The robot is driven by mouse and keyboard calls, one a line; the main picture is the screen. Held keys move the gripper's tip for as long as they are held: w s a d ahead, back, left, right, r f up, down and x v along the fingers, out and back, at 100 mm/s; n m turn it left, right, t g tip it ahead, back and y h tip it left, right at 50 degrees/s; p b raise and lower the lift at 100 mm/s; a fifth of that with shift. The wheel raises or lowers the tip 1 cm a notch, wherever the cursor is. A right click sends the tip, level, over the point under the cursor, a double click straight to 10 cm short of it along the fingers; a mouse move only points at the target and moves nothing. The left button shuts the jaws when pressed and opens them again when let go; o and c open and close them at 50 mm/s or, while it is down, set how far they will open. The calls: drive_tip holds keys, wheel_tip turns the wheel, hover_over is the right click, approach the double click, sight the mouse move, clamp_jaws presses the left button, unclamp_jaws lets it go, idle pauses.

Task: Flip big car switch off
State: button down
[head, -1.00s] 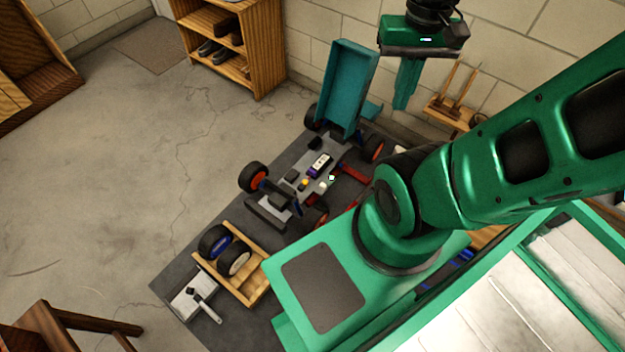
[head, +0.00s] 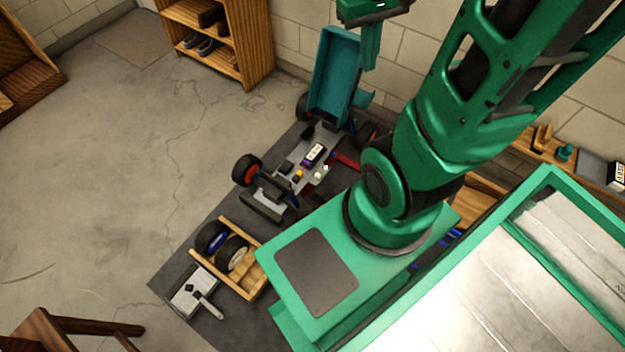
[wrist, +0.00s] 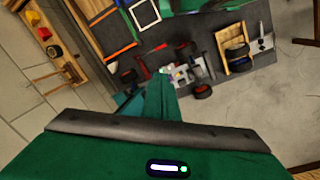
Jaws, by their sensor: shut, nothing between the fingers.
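The big car (head: 290,183) is an open grey chassis with black wheels with red hubs; it lies on a dark mat (head: 180,255). A purple and white block (head: 313,155), an orange part (head: 298,176) and small white parts sit on it. I cannot tell which part is the switch. The teal car shell (head: 334,72) stands tilted up at the chassis's far end. My gripper (head: 370,66) is shut and empty, in the air beside the top of the shell, apart from the chassis. The wrist view shows the shut fingers (wrist: 162,78) pointing towards the chassis (wrist: 190,74).
A wooden tray (head: 262,290) with two wheels and a white-grey item (head: 194,293) lie near the car's front. A wooden shelf (head: 260,45) stands against the block wall. My arm and base cover the right side. Open floor lies to the left.

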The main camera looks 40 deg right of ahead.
drive_tip(key=w+f+n+h, duration=0.1)
drive_tip(key=w+f+n, duration=0.6)
drive_tip(key=w+f, duration=0.7)
drive_tip(key=w+f+n+h, duration=0.2)
drive_tip(key=w+f+n, duration=0.6)
drive_tip(key=f, duration=0.9)
drive_tip(key=s+a+f+n, duration=0.2)
drive_tip(key=f+n, duration=0.1)
drive_tip(key=f, duration=0.9)
drive_tip(key=s+a+f+n+t, duration=0.1)
drive_tip(key=s+a+f+n, duration=0.1)
drive_tip(key=f, duration=1.1)
drive_tip(key=s+a+f+n+t, duration=0.1)
drive_tip(key=f+n, duration=0.4)
drive_tip(key=f, duration=0.8)
drive_tip(key=shift+s+a, duration=0.5)
drive_tip(key=shift+a, duration=0.7)
drive_tip(key=shift+f, duration=0.1)
